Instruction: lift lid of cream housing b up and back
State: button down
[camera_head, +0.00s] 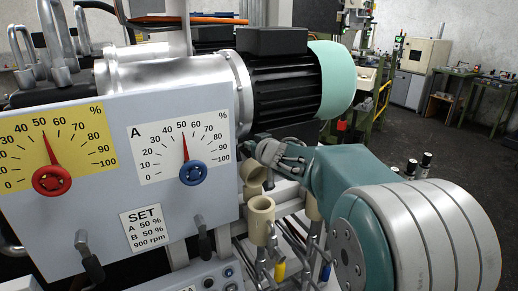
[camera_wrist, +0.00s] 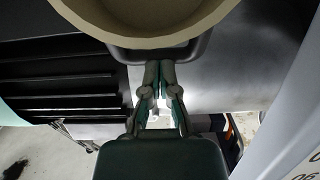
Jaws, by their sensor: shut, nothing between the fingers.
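Several cream housings stand at the right of the control panel in the head view: one in front (camera_head: 262,220), one close below my gripper (camera_head: 254,174), and one behind at the right (camera_head: 313,207), partly hidden by my arm. I cannot tell which is housing b, and no lid shows clearly. My gripper (camera_head: 259,151) is shut and empty, beside the panel's right edge under the black motor. In the wrist view its fingertips (camera_wrist: 160,68) meet at a dark rounded part under a large cream round piece (camera_wrist: 145,22); contact cannot be told.
The grey panel (camera_head: 120,180) with red (camera_head: 52,180) and blue (camera_head: 193,172) knobs stands close at the left. The black motor with its pale green end cap (camera_head: 335,80) is above my gripper. Small levers and cables crowd below the housings. Open floor lies at the far right.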

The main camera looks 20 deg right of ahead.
jog(key=w, duration=0.3)
jog(key=shift+d+f, duration=0.1)
jog(key=shift+f, duration=0.15)
jog(key=x, duration=0.2)
jog(key=shift+w+a+f, duration=0.2)
jog(key=shift+a, duration=0.1)
jog(key=shift+d, duration=0.1)
